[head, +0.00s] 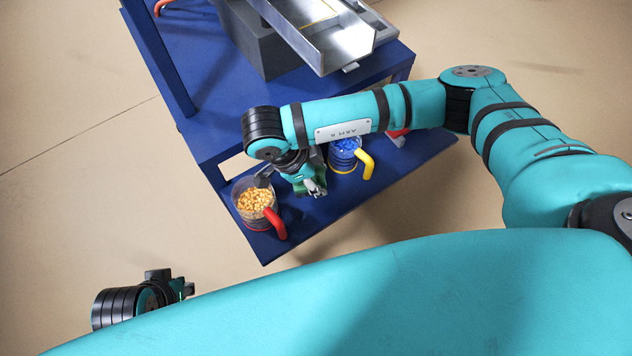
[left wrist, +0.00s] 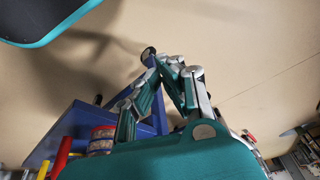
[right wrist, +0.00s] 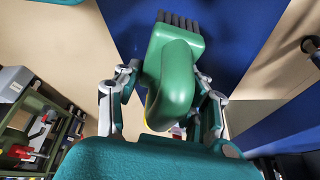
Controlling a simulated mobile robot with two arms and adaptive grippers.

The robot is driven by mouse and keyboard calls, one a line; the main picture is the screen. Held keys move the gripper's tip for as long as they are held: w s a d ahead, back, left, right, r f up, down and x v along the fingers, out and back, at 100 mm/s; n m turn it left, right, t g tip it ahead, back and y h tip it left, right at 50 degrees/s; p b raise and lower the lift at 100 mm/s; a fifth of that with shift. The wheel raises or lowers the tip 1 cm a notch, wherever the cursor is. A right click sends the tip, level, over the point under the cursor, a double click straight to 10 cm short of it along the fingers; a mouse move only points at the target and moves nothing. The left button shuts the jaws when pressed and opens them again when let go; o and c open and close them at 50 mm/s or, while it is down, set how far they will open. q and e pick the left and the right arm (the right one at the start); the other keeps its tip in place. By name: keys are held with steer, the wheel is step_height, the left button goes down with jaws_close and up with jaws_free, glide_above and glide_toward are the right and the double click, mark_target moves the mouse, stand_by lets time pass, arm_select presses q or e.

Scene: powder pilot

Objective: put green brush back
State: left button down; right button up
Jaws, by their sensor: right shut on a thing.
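The green brush (right wrist: 172,85) fills the middle of the right wrist view, its dark bristles at the top of that view. My right gripper (right wrist: 165,85) is shut on it, one finger on each side of the green body. In the head view my right gripper (head: 312,186) is over the blue lower shelf, between two containers, and the brush is mostly hidden there. My left gripper (head: 180,286) is low at the left in the head view, away from the shelf. In the left wrist view its fingers (left wrist: 165,68) come together with nothing visible between them.
A clear container of yellow-orange pieces with a red handle (head: 270,222) stands left of my right gripper. One with blue contents and a yellow handle (head: 364,165) stands to its right. A metal chute (head: 325,40) is above. The shelf's front (head: 300,236) is bare.

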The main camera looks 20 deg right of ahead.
steer(key=shift+w+d, duration=0.1)
steer(key=shift+w, duration=0.15)
steer(key=shift+f, duration=0.35)
step_height(320, 180, down, 2)
steer(key=shift+f+b, duration=0.2)
steer(key=shift+b, duration=0.15)
steer(key=shift+f, duration=0.25)
arm_select(q)
steer(key=shift+s+r, duration=0.25)
steer(key=shift+r, duration=0.2)
arm_select(e)
steer(key=shift+f, duration=0.2)
steer(key=o, duration=1.1)
steer(key=shift+r, duration=0.1)
arm_select(q)
steer(key=shift+f, duration=0.1)
